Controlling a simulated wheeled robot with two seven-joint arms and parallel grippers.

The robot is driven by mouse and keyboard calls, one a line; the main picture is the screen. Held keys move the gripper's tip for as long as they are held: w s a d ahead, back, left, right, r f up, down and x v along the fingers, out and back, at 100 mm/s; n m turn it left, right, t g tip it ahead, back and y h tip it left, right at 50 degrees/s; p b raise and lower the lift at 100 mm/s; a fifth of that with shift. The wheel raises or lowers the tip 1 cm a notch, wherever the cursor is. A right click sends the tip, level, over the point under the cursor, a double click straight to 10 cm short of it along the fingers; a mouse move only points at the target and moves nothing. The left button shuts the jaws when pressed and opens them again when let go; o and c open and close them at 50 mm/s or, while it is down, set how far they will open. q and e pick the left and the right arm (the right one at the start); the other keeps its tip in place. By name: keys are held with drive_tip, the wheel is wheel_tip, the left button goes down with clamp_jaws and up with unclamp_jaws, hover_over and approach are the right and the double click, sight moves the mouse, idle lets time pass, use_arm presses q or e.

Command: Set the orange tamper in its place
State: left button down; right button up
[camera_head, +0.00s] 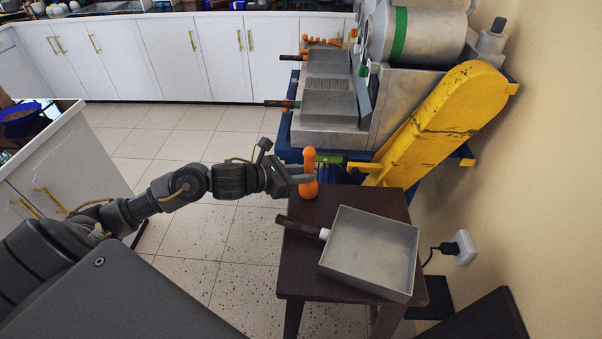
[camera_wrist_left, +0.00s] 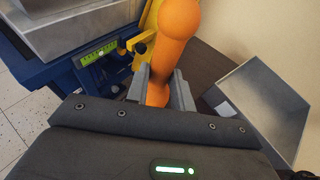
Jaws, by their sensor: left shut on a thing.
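The orange tamper (camera_head: 309,173) is upright at the far left part of the dark brown stool (camera_head: 290,265) in the head view. My left gripper (camera_head: 300,176) is shut on the tamper's narrow middle. In the left wrist view the tamper (camera_wrist_left: 176,25) stands between the two fingers (camera_wrist_left: 160,88), its round top above them. Its lower end is partly hidden there by the gripper. I cannot tell whether its base touches the stool top. My right gripper is not in view.
A grey metal tray (camera_head: 370,250) with a dark handle lies on the stool, close to the tamper. Behind stands a grey machine (camera_head: 415,80) with a yellow guard (camera_head: 440,120) on a blue frame. A wall socket (camera_head: 464,247) with a plug is at right. Tiled floor is clear at left.

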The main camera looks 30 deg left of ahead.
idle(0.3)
use_arm(q)
drive_tip(key=c, duration=1.1)
unclamp_jaws()
drive_tip(key=shift+f, duration=0.1)
drive_tip(key=shift+s+a, duration=0.1)
drive_tip(key=shift+s, duration=0.1)
drive_tip(key=b+v, duration=0.2)
drive_tip(key=v, duration=0.8)
drive_tip(key=shift+s+b, duration=0.2)
drive_tip(key=shift+b, duration=0.2)
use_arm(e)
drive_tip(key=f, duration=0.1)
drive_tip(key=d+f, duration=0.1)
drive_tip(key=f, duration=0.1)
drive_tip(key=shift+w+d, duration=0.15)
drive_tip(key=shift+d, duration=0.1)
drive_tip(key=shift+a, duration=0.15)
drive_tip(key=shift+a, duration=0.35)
